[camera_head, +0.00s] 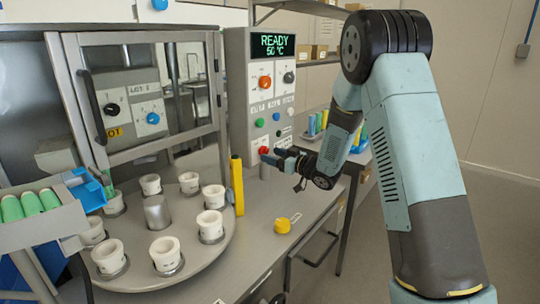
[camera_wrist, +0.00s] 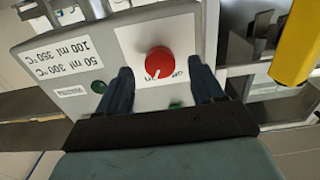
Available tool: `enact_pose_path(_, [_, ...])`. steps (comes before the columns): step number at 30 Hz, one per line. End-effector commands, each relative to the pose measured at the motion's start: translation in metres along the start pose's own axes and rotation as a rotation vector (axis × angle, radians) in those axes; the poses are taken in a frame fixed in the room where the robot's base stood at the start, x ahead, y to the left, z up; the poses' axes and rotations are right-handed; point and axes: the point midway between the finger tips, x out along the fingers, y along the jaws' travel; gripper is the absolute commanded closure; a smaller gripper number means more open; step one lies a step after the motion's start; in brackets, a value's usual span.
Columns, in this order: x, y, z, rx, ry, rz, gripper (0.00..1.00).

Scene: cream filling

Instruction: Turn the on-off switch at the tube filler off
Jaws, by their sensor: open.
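The on-off switch is a round red knob (camera_wrist: 160,61) on a white plate of the tube filler's grey control panel. It shows upside down in the wrist view, with a white mark near its lower edge and small lettering beside it. The mark leans toward the left-hand label; the lettering is hard to read. My gripper (camera_wrist: 161,72) is open, with one dark finger on each side of the knob. Whether the fingers touch it I cannot tell. In the head view the red knob (camera_head: 264,150) shows at the panel's bottom, just left of my gripper (camera_head: 272,156).
The panel's display (camera_head: 272,45) reads READY 50 °C. Other knobs and buttons, including an orange knob (camera_head: 265,82), sit above. A yellow post (camera_head: 237,186) stands left of the gripper. A turntable (camera_head: 190,251) bears several white cups. A yellow knob (camera_head: 283,226) sits on the counter.

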Motion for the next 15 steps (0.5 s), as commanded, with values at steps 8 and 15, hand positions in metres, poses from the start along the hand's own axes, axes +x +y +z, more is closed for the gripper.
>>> enact_pose_path(8, [0.023, 0.001, 0.0, 0.0, 0.0, 0.001, 0.33])
enact_pose_path(15, [0.025, 0.001, 0.0, 0.0, 0.0, 0.001, 0.33])
